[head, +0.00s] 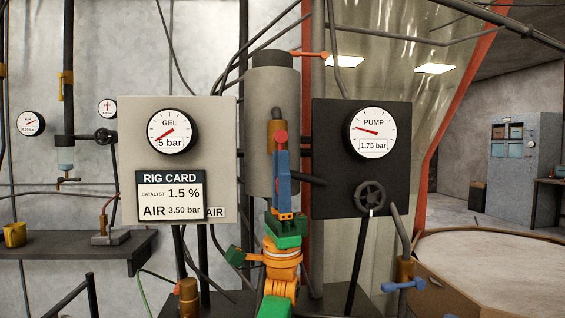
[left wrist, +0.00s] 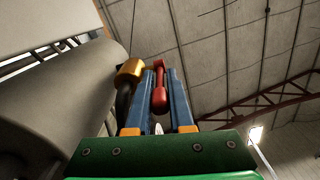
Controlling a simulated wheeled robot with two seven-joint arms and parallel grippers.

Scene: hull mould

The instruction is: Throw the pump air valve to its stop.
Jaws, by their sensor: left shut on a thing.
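A brass valve body (head: 277,122) with a red lever (head: 280,137) stands in front of the grey cylinder, between the GEL and PUMP panels. My left gripper (head: 281,158) reaches up from below with its blue fingers shut on the red lever, whose rounded red end shows above them. In the left wrist view the red lever (left wrist: 160,90) lies between the two blue fingers, with the brass body (left wrist: 129,72) just left of them. No label on this valve is readable. The PUMP gauge (head: 374,133) reads 1.75 bar. My right gripper is not in view.
The grey cylinder (head: 262,85) stands close behind the lever. The black PUMP panel (head: 330,190) with a handwheel (head: 370,196) is to the right, the GEL panel (head: 221,130) with a rig card (head: 170,196) to the left. A blue-handled valve (head: 404,285) is at lower right.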

